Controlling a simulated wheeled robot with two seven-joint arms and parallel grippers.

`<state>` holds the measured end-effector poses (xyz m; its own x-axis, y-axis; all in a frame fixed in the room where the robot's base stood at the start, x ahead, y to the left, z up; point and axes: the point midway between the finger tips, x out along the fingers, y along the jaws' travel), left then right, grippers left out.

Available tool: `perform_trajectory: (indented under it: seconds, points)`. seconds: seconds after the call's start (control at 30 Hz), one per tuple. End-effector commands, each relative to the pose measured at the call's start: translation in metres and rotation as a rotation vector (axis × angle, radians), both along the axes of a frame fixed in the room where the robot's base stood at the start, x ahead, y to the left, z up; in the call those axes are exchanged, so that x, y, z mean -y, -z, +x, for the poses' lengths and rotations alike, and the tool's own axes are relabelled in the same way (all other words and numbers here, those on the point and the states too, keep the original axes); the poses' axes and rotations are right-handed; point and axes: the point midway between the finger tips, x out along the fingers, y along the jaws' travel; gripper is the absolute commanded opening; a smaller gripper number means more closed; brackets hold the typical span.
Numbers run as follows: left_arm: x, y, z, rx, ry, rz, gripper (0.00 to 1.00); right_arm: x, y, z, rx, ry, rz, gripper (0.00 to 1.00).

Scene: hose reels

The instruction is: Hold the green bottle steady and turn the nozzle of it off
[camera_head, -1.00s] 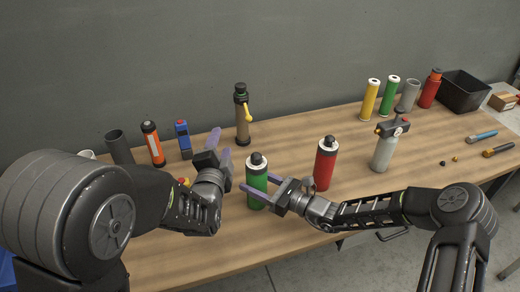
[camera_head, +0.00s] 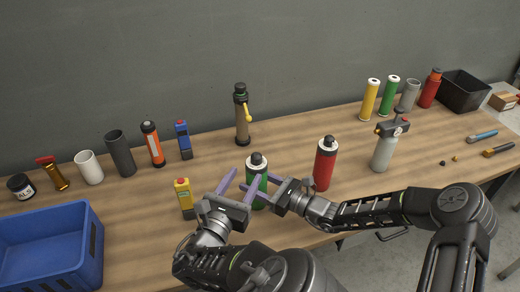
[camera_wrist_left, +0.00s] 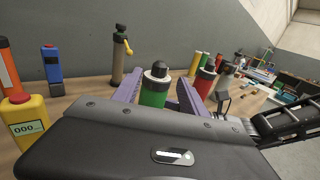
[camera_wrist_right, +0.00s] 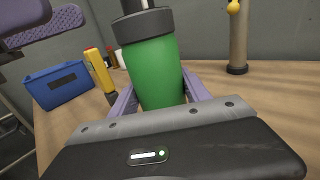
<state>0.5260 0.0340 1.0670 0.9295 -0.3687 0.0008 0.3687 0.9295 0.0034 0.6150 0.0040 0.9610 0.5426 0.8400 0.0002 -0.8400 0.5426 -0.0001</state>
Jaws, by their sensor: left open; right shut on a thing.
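The green bottle (camera_head: 257,184) stands upright on the table, with a white collar and a black nozzle (camera_head: 256,160) on top. It also shows in the left wrist view (camera_wrist_left: 154,91) and fills the middle of the right wrist view (camera_wrist_right: 155,72). My right gripper (camera_head: 260,190) is shut on the bottle's green body from the right. My left gripper (camera_head: 239,182) is open, just left of and in front of the bottle. In the left wrist view its purple fingers point toward the bottle, with the bottle's top between their tips. I cannot tell whether they touch it.
A red bottle (camera_head: 325,165) stands close to the right. A yellow device (camera_head: 184,197) stands to the left, and a blue crate (camera_head: 60,250) sits at the front left. A brown cylinder with a yellow lever (camera_head: 242,118) stands behind. The table between red and grey bottles is clear.

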Motion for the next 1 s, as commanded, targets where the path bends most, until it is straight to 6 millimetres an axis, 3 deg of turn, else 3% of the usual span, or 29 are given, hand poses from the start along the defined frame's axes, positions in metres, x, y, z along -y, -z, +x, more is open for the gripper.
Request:
perform_trajectory:
  seconds: [0.47, 0.67, 1.0]
  points:
    - [0.003, 0.011, 0.011, -0.028, -0.006, -0.008, 0.5, 0.0, 0.0, 0.0, -0.001, -0.001, 0.001, 0.01]
    - [0.007, 0.0, 0.023, -0.004, -0.006, -0.013, 0.5, 0.0, 0.0, 0.0, -0.001, -0.001, 0.001, 0.01]
    - [0.035, 0.0, 0.089, 0.0, -0.001, -0.002, 0.5, 0.0, 0.0, 0.0, 0.0, 0.0, 0.0, 0.01]
